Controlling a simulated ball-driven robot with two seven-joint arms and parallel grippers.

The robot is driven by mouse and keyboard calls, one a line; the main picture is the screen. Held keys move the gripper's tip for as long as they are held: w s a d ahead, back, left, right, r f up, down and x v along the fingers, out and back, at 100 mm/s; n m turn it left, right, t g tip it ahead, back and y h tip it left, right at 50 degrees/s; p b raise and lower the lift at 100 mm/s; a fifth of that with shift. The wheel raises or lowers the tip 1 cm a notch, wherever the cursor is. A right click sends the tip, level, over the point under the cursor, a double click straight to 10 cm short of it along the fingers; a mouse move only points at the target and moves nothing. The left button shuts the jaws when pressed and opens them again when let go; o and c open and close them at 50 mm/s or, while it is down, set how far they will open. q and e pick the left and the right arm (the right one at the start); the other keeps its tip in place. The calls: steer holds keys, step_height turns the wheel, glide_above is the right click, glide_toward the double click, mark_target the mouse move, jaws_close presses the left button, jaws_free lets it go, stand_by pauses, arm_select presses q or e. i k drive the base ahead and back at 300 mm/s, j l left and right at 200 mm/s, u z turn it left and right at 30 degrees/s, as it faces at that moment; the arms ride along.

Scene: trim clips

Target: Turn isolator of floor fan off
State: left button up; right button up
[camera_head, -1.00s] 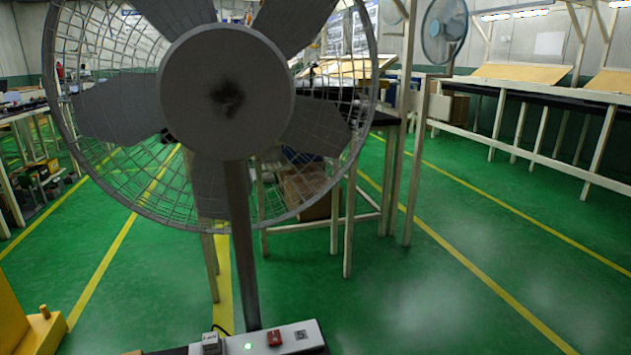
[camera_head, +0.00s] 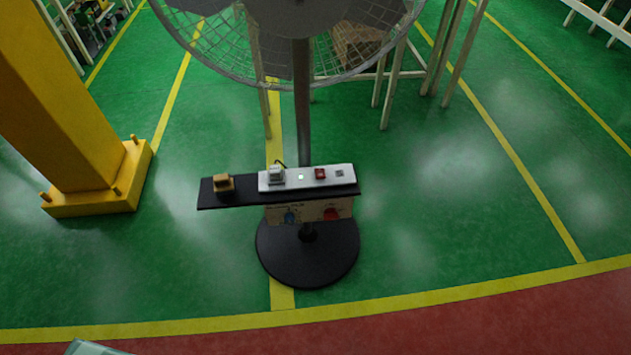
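The floor fan (camera_head: 303,95) stands ahead on a round black base (camera_head: 307,262), with its cage cut off by the top edge. A black shelf (camera_head: 236,198) is fixed to its pole. On the shelf are a white power strip (camera_head: 339,181) with a lit green light, a red switch (camera_head: 320,174) and a white plug, and a separate orange-brown block (camera_head: 223,183). A panel (camera_head: 310,212) below the shelf carries a blue knob (camera_head: 291,217) and a red knob (camera_head: 331,214). Which of these is the isolator I cannot tell.
A yellow column (camera_head: 75,120) with a bolted foot stands to the left of the fan. Wooden table legs (camera_head: 389,90) stand behind it. The green floor right of the fan is clear. A yellow line (camera_head: 420,303) borders red floor in front.

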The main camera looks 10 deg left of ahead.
mark_target(330, 214)
steer(key=i+l+u, duration=0.15)
steer(key=l+u, duration=0.15)
steer(key=l, duration=0.55)
steer(key=l+u, duration=0.3)
steer(key=l, duration=0.5)
